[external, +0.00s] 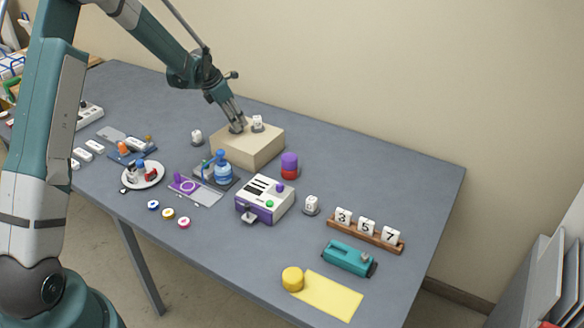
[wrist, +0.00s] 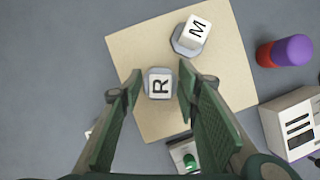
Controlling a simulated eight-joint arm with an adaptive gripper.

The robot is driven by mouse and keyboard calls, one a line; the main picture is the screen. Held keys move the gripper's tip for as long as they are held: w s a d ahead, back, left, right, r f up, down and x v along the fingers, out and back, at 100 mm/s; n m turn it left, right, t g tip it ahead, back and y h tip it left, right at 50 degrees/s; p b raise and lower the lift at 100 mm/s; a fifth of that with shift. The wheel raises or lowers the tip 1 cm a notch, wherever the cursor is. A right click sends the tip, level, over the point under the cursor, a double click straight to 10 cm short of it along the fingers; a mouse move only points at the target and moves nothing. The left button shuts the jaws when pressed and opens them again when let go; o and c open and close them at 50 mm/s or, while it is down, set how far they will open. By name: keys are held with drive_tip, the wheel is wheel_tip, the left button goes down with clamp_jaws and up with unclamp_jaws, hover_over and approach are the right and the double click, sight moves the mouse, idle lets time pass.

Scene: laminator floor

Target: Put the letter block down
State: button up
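A white letter block marked R (wrist: 160,86) sits in a grey octagonal holder on the tan box (wrist: 130,50), seen from above in the wrist view. My gripper (wrist: 160,76) is open around the R block, one finger on each side, with a small gap on both sides. In the external view my gripper (external: 238,123) points down at the left part of the tan box (external: 246,153), and its fingers hide the R block. A second white block marked M (wrist: 195,31) stands in its own grey holder at the back of the box.
A purple-and-red cylinder (external: 289,165) stands right of the box. A blue bottle (external: 222,168) and a white-purple machine (external: 264,199) stand in front. A number rack (external: 371,236) is further right. The table's back right is clear.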

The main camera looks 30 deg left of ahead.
drive_tip(key=v, duration=1.2)
idle(0.7)
drive_tip(key=shift+r, duration=0.1)
drive_tip(key=s+d+r+m+t+y, duration=0.1)
drive_tip(key=s+d+r+m, duration=1.55)
drive_tip(key=s, duration=0.55)
drive_tip(key=s+d+m, duration=0.3)
drive_tip(key=s+m, duration=0.2)
drive_tip(key=s, duration=0.3)
drive_tip(key=s+d+m+t, duration=0.1)
drive_tip(key=s+d+m, duration=0.2)
drive_tip(key=s, duration=0.6)
drive_tip(key=s+d+m+t, duration=0.1)
drive_tip(key=s+d+m, duration=0.3)
drive_tip(key=s+m, duration=0.3)
drive_tip(key=shift+s+f+y, duration=0.25)
drive_tip(key=shift+s+y, duration=0.15)
drive_tip(key=shift+s, duration=0.3)
